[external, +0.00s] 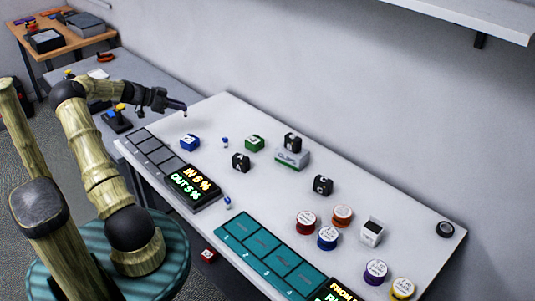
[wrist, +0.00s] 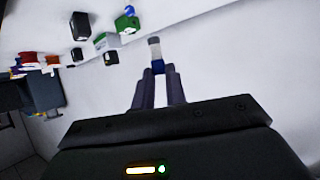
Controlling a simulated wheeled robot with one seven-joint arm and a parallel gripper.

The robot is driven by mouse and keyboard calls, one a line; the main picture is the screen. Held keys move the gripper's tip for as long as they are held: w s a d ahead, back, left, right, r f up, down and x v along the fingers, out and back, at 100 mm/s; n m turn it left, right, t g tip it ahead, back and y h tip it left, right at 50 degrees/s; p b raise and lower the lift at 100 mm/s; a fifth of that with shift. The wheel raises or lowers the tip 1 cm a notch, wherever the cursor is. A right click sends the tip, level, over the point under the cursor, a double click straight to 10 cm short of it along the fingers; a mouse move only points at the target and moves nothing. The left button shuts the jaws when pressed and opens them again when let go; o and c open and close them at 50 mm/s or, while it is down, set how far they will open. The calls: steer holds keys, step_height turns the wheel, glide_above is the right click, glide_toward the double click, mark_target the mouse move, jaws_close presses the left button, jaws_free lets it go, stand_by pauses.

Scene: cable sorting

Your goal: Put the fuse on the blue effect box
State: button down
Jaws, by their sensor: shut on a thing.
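My gripper (external: 184,108) is up over the left end of the white table. In the wrist view its fingers (wrist: 157,88) are closed on a small fuse (wrist: 155,50) with a pale top and a dark blue band, sticking out past the tips. The blue effect box (external: 189,142) sits on the table below the gripper, apart from it. Two other small blue-and-white fuses stand on the table, one (external: 225,142) right of the blue box and one (external: 228,203) nearer the front edge.
A green box (external: 254,142) and black boxes (external: 241,162) stand right of the blue box. A dark tray with a lit "IN/OUT" display (external: 190,184) lies at the front left. A teal numbered tray (external: 265,255) and several coloured spools (external: 327,237) are further right.

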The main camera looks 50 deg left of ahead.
steer(key=shift+f, duration=0.1)
step_height(320, 180, down, 6)
steer(key=shift+f+p, duration=0.1)
steer(key=shift+p, duration=0.55)
steer(key=shift+f+p, duration=0.4)
steer(key=shift+f, duration=1.4)
